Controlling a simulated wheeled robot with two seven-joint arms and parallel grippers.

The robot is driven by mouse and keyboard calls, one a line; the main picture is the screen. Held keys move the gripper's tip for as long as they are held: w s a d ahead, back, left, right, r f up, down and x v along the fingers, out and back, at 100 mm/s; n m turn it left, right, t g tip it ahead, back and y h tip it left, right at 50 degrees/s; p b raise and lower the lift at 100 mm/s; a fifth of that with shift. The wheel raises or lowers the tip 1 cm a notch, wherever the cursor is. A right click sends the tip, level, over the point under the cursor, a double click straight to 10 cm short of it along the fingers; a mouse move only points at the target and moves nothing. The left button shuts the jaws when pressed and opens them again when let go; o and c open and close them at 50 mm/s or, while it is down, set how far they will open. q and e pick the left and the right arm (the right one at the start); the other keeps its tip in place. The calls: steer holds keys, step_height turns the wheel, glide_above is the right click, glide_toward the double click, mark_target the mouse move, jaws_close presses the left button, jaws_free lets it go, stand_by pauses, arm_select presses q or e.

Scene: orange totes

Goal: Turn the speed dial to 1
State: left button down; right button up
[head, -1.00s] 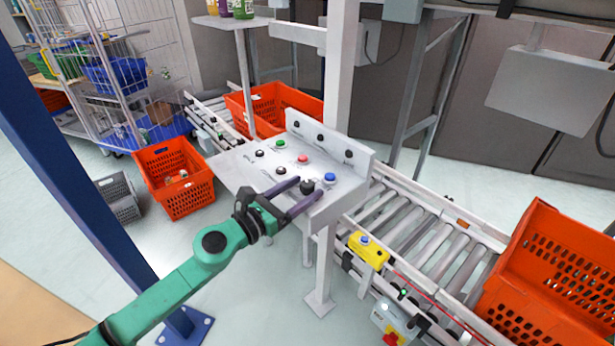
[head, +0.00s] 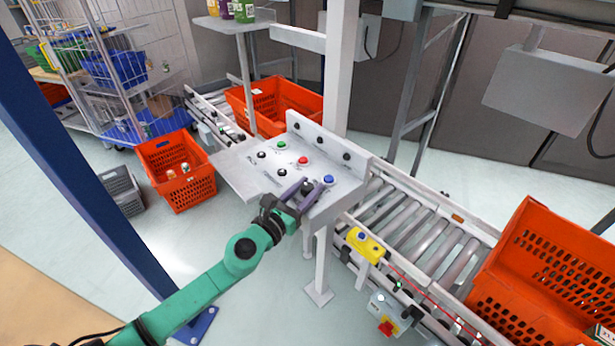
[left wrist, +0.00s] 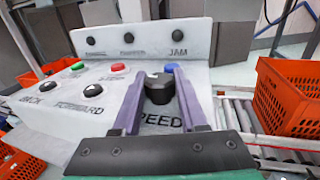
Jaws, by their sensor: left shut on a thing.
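The speed dial (left wrist: 158,88) is a black knob on the grey control panel (left wrist: 60,112), above the printed word SPEED in the left wrist view. My left gripper (left wrist: 159,92) has its two purple fingers on either side of the dial and is shut on it. In the head view the left gripper (head: 303,190) is at the panel's front right, and its fingers partly cover the dial. The scale marks around the dial are not readable. My right gripper is not in view.
A blue button (left wrist: 171,68) is just behind the dial. Red (head: 303,160) and green (head: 281,145) buttons and black knobs share the panel. A roller conveyor (head: 430,235) with a yellow button box (head: 366,246) runs to the right. Orange totes (head: 178,172) stand around.

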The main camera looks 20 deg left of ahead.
arm_select(q)
steer(key=n+y+p, duration=0.1)
steer(key=r+n+y+p, duration=0.1)
steer(key=shift+t+y, duration=0.3)
steer(key=shift+y, duration=0.1)
steer(key=shift+f+y+p, duration=0.3)
steer(key=shift+y, duration=0.2)
steer(key=shift+f, duration=0.15)
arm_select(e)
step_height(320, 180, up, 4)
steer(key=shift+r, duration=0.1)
arm_select(q)
steer(key=shift+c, duration=2.2)
jaws_free()
steer(key=s+a+b, duration=0.1)
steer(key=s+b, duration=0.3)
steer(key=s, duration=1)
steer(key=shift+s+a, duration=0.2)
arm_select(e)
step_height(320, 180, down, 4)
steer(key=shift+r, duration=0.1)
